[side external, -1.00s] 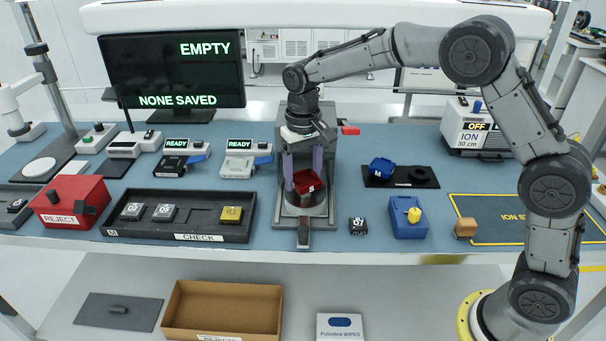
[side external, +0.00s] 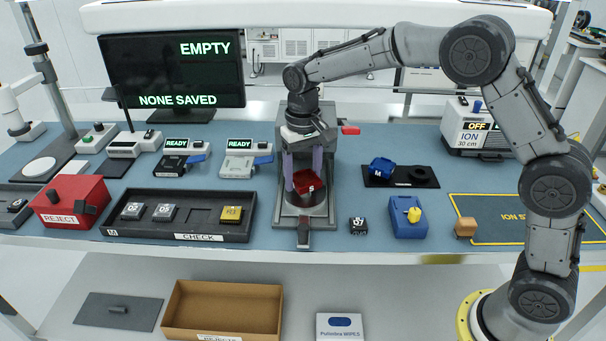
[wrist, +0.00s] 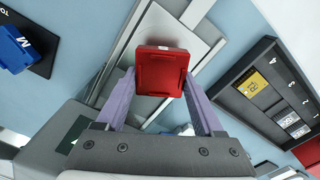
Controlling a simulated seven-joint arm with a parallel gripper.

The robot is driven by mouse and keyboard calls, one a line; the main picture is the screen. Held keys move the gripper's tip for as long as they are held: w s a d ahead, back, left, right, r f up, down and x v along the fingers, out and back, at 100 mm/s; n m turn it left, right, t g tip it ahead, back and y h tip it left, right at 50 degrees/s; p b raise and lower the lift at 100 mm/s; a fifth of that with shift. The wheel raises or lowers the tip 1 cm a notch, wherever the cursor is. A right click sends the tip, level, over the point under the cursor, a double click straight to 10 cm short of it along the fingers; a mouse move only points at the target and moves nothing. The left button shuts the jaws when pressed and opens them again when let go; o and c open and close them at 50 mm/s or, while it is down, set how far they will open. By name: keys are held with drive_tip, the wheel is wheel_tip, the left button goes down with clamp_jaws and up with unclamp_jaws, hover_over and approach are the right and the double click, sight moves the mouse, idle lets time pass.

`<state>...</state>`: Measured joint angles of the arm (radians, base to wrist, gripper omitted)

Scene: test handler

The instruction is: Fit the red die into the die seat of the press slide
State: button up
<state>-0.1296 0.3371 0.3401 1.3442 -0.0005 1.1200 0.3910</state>
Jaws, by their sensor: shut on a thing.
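The red die (side external: 308,185), marked S, is between the two purple fingers of my gripper (side external: 303,172), which is shut on it. In the side view the die is over the round grey seat (side external: 304,206) of the press slide (side external: 304,233), at the middle of the bench. I cannot tell whether it touches the seat. In the wrist view the red die (wrist: 161,72) sits at the fingertips of my gripper (wrist: 160,85), with the metal slide (wrist: 192,32) behind it. The die hides the seat in the wrist view.
A blue die (side external: 382,168) marked M lies on a black tray (side external: 428,183) to the right. The check tray (side external: 125,228) with several small modules and a red reject box (side external: 66,216) are to the left. A blue block with a yellow knob (side external: 408,228) stands front right.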

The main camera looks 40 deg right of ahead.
sight(303, 175)
drive_tip(key=shift+f, duration=0.9)
drive_tip(key=o, duration=1.5)
drive_tip(key=shift+f, duration=0.1)
wheel_tip(303, 175, up, 14)
drive_tip(key=shift+r, duration=0.1)
